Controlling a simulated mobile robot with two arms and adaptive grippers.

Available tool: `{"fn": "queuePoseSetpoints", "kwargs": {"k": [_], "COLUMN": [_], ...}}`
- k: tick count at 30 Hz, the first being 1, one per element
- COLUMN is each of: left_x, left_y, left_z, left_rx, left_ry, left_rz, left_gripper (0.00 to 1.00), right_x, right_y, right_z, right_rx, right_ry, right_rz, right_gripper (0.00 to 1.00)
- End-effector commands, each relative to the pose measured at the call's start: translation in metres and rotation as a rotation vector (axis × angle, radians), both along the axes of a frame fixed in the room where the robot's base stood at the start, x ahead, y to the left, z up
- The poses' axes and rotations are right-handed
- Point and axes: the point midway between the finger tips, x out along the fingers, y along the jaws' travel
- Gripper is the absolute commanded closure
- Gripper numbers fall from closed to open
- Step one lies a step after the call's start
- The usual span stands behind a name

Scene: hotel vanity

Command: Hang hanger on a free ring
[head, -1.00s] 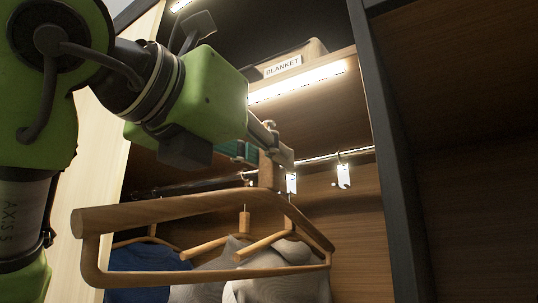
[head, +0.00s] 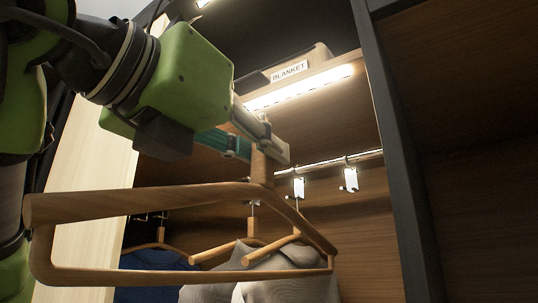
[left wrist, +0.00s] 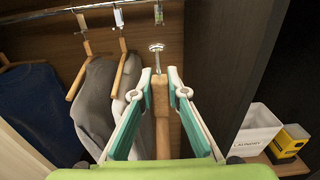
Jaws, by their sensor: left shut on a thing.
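My left gripper (head: 265,145) is shut on the wooden neck of a hanger (head: 150,202), which hangs below it, bare, in front of the wardrobe rail (head: 318,164). In the left wrist view, the neck of the hanger (left wrist: 161,115) is between the green-padded fingers (left wrist: 160,92), with its metal knob (left wrist: 156,47) sticking out beyond the tips. A ring with a white tag (head: 350,180) at the rail's right end shows nothing hanging from it; it also shows in the left wrist view (left wrist: 158,14). Another tagged ring (head: 299,187) is to its left. The knob appears apart from the rings.
Grey garments (head: 275,262) and a blue one (head: 155,261) hang on wooden hangers to the left. A dark upright post (head: 395,150) stands at right. A blanket box (head: 310,62) is on the shelf above. A white laundry box (left wrist: 256,128) and yellow box (left wrist: 287,143) stand lower right.

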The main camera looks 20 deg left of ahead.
Motion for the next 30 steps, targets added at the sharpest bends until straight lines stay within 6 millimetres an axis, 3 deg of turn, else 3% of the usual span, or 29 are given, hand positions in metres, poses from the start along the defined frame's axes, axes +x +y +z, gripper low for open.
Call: {"fn": "queuePoseSetpoints", "kwargs": {"k": [19, 30], "left_x": [-0.031, -0.035], "left_y": [0.01, 0.012], "left_z": [0.0, 0.0], "left_rx": [0.0, 0.0], "left_ry": [-0.003, -0.001], "left_rz": [0.0, 0.0], "left_gripper": [1.0, 1.0], "right_x": [-0.001, -0.001], "right_y": [0.006, 0.007], "right_z": [-0.006, -0.006], "right_rx": [0.007, 0.008], "right_ry": [0.002, 0.001], "right_rz": [-0.002, -0.001], "right_gripper": [0.66, 0.66]}}
